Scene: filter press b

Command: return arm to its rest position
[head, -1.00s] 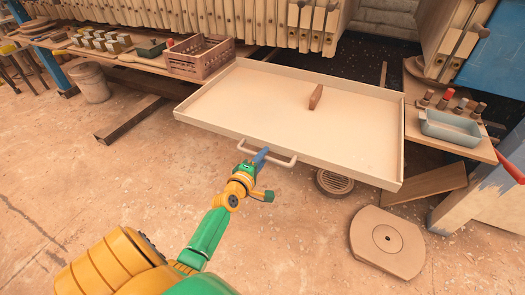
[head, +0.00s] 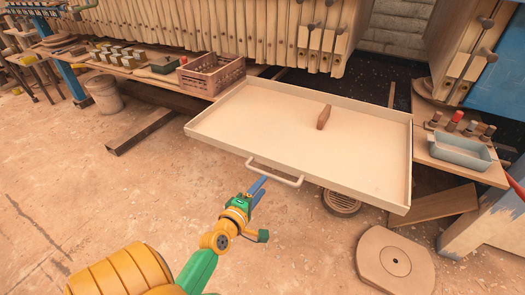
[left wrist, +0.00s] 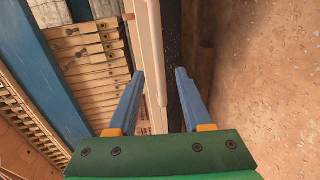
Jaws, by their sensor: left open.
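My left arm comes in from the bottom left, and its left gripper (head: 262,182) has blue fingers. The gripper is open and empty, just in front of the bar handle (head: 292,183) of a large cream tray (head: 225,141). In the left wrist view the two fingers (left wrist: 160,76) stand apart, with the pale tray edge (left wrist: 145,45) beyond and between them. The fingers look clear of the handle, though the exact gap is hard to judge. My right gripper is in neither view.
A brown wedge-shaped piece (head: 324,117) lies in the tray. A brown crate (head: 211,77) stands at the left on a low shelf, and a blue-grey bin (head: 461,150) at the right. A round-topped plate (head: 396,262) lies on the floor.

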